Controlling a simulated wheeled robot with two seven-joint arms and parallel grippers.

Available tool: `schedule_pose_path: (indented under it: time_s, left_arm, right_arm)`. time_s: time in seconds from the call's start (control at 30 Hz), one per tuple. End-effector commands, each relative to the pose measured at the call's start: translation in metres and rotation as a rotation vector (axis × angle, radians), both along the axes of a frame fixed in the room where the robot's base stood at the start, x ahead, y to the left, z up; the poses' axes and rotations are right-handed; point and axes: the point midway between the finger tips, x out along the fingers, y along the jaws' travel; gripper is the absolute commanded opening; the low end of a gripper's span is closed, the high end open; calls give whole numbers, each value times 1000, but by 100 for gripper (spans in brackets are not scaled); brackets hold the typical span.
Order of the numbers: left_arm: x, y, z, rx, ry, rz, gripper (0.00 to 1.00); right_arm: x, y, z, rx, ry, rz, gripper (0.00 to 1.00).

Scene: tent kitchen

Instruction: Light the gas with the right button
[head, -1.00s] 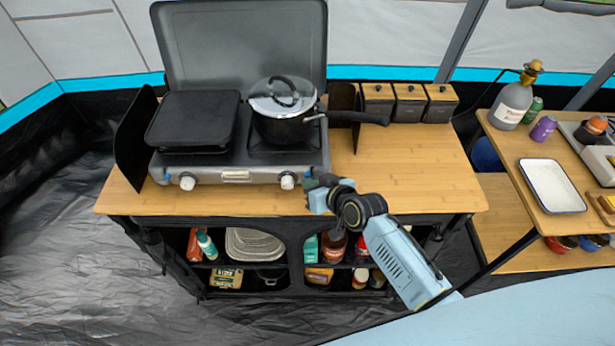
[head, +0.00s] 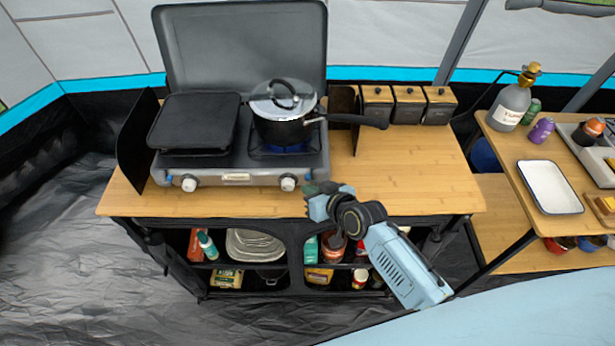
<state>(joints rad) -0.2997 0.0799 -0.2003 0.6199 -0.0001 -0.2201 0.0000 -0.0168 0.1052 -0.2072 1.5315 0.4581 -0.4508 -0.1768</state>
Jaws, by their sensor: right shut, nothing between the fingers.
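The gas stove (head: 235,171) stands on the wooden counter with its lid raised. Its left knob (head: 189,184) and right knob (head: 288,184) are on the front panel. A blue flame (head: 290,149) shows under the pot on the right burner. The black pot (head: 283,131) has a glass lid, and its handle points right. My right gripper (head: 309,190) is shut and empty, just right of the right knob; a small gap seems to lie between them. My left gripper is not in view.
A black griddle plate (head: 195,122) covers the left burner. Three canisters (head: 408,104) stand at the counter's back right. The counter's right part (head: 420,170) is clear. A side table with a white tray (head: 549,187) and a gas bottle (head: 510,106) is at right.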

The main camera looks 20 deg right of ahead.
Motion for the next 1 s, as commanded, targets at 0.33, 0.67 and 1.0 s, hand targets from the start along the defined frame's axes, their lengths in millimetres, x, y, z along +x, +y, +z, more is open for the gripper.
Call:
schedule_pose_path:
  time_s: [0.33,0.67,1.0]
  left_arm:
    - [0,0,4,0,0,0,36]
    - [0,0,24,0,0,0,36]
    - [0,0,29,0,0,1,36]
  right_arm:
    - [-5,1,0,-1,2,0,0]
    - [-37,10,1,-1,2,0,0]
    - [-48,14,0,0,0,0,0]
